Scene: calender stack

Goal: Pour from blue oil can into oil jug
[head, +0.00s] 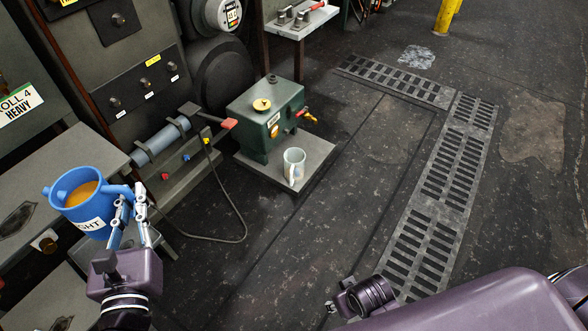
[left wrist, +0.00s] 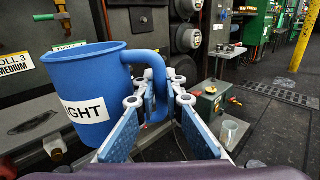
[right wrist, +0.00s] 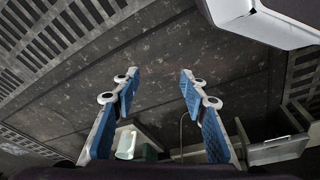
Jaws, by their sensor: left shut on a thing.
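The blue oil can (head: 85,200) is held up at the left of the head view, with orange-brown oil inside and a white label ending in "GHT". My left gripper (head: 130,205) is shut on its handle; the can (left wrist: 90,95) and gripper (left wrist: 150,105) also show in the left wrist view, the can roughly upright. The oil jug (head: 293,166), a pale cup, stands on the grey plate (head: 245,162), right of and apart from the can. It also shows in the left wrist view (left wrist: 229,132). My right gripper (right wrist: 160,90) is open and empty in the right wrist view.
A green tank (head: 265,115) with a yellow cap and red-handled tap stands on the plate behind the jug. A black cable (head: 240,225) loops on the floor. Grey machine cabinets line the left. The dark floor with grates (head: 440,170) is open at right.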

